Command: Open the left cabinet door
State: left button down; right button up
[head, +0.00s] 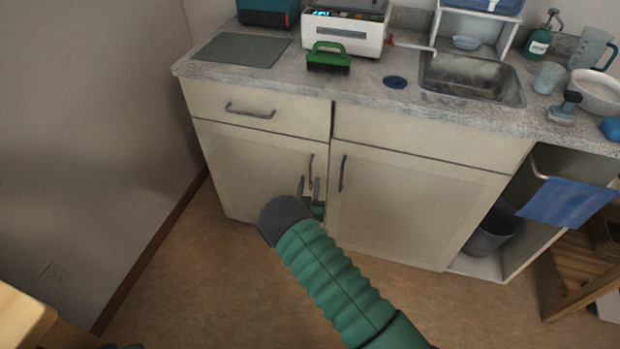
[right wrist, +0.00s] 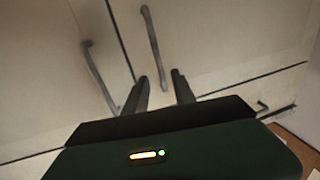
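The left cabinet door (head: 250,166) is a cream panel under a drawer and looks shut. Its dark upright handle (head: 311,171) is near its right edge; the handle also shows in the right wrist view (right wrist: 152,40), which looks upside down. My right gripper (head: 310,190) is open at the handle's lower part. In the right wrist view its two dark fingers (right wrist: 162,76) are apart, with one end of the handle appearing between their tips. I cannot tell whether they touch it. I cannot make out my left gripper; only small dark slivers show at the head view's bottom left edge.
The right door (head: 415,205) has its own handle (head: 342,173) close by. The drawer (head: 255,108) above is shut. A wall (head: 90,130) stands to the left. The floor (head: 220,270) before the doors looks clear. An open bay with a bin (head: 490,235) is at right.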

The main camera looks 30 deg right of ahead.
aim_at(310, 172)
jog(key=x, duration=0.4)
jog(key=shift+w+b, duration=0.1)
jog(key=shift+b, duration=0.25)
grip_shut()
dwell(1.0)
